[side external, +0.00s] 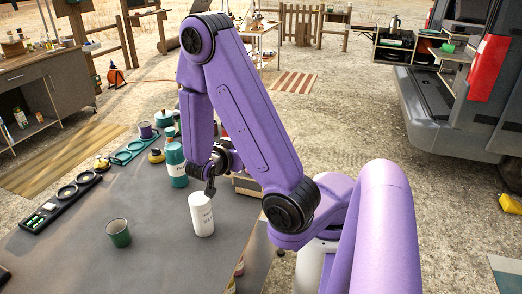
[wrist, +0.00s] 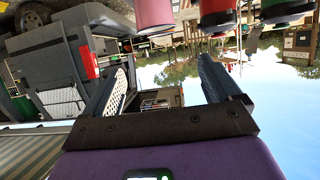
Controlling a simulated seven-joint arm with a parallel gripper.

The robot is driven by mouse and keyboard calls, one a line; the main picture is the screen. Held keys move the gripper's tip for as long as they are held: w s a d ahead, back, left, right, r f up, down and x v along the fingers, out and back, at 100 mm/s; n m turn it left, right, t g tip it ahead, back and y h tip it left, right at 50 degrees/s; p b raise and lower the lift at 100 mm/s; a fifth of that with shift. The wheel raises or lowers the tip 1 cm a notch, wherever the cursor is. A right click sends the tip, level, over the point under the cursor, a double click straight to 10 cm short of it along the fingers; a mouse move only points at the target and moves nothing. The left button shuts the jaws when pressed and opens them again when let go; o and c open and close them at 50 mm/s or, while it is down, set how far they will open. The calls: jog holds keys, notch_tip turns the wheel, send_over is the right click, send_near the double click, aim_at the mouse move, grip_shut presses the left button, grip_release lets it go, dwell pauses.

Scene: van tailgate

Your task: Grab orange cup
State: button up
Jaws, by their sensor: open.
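I cannot make out an orange cup in either view. A green cup (side external: 118,232) stands on the grey table (side external: 75,250) in the side view, and a purple cup (side external: 145,130) stands at its far end. In the wrist view, my gripper (wrist: 165,64) is open with nothing between its fingers. That view looks upside down. A pink object (wrist: 154,14) and a red object (wrist: 217,14) are cut off by its top edge, beyond the fingers. In the side view my gripper is mostly hidden by my arm, close above the white bottle.
A black tray with round recesses (side external: 67,193) lies along the left edge. The table's front left is mostly clear. A van (side external: 455,105) is at right.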

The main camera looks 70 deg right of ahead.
jog(key=x, duration=1)
jog(key=shift+d+f, duration=0.15)
jog(key=shift+d, duration=0.05)
jog(key=shift+r+x, duration=0.2)
jog(key=shift+x, duration=2.6)
jog(key=shift+w, duration=0.15)
jog(key=c, duration=1.2)
jog(key=shift+o, duration=0.2)
jog(key=shift+r, duration=0.2)
notch_tip(320, 180, up, 10)
jog(key=shift+f, duration=0.2)
